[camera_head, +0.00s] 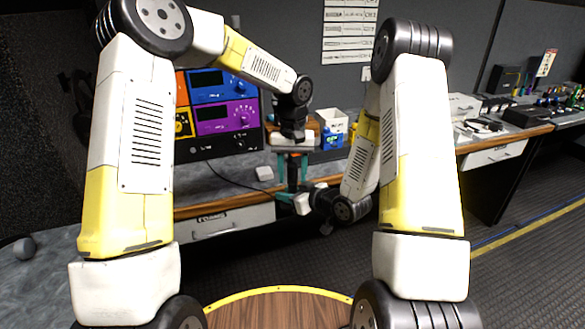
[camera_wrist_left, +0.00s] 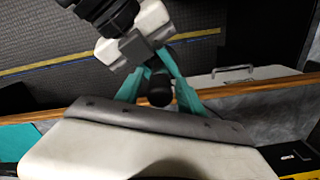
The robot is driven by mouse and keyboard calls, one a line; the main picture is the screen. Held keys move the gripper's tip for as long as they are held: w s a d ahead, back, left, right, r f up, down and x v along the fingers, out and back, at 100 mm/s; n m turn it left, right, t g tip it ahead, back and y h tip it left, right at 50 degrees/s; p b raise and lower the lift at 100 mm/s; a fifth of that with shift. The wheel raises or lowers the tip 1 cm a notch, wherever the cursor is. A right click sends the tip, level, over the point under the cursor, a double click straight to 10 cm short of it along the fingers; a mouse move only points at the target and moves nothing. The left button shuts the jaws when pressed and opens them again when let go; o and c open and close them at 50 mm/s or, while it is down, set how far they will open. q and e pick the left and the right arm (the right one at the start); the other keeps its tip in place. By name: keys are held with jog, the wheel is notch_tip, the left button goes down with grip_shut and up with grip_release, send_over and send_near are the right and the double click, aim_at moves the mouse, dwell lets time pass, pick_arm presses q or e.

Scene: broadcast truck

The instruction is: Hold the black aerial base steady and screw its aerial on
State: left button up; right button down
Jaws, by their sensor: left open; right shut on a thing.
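My left gripper (camera_head: 292,178) points down above the bench's front edge, its teal fingers open on either side of a dark upright aerial (camera_head: 292,167). In the left wrist view the aerial's rounded black end (camera_wrist_left: 158,92) shows between these fingers. I see a gap in the head view and cannot tell if either finger touches. My right gripper (camera_head: 287,198) reaches in from the right, just below the left one, shut on the black aerial base. The base is mostly hidden by the fingers, and so is the joint between aerial and base.
The grey bench (camera_head: 225,185) has a wooden front edge and drawers. A rack with blue and purple panels (camera_head: 226,118) stands behind on the left. A white bin (camera_head: 331,121) and small blue device (camera_head: 331,139) are behind the grippers. A black cable (camera_head: 232,182) runs across the bench.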

pick_arm(q)
grip_shut()
jog(key=m, duration=0.3)
jog(key=shift+m, duration=0.3)
jog(key=m, duration=0.4)
jog(key=shift+m, duration=0.3)
jog(key=shift+o, duration=0.8)
grip_release()
notch_tip(320, 180, up, 12)
jog(key=shift+f, duration=0.15)
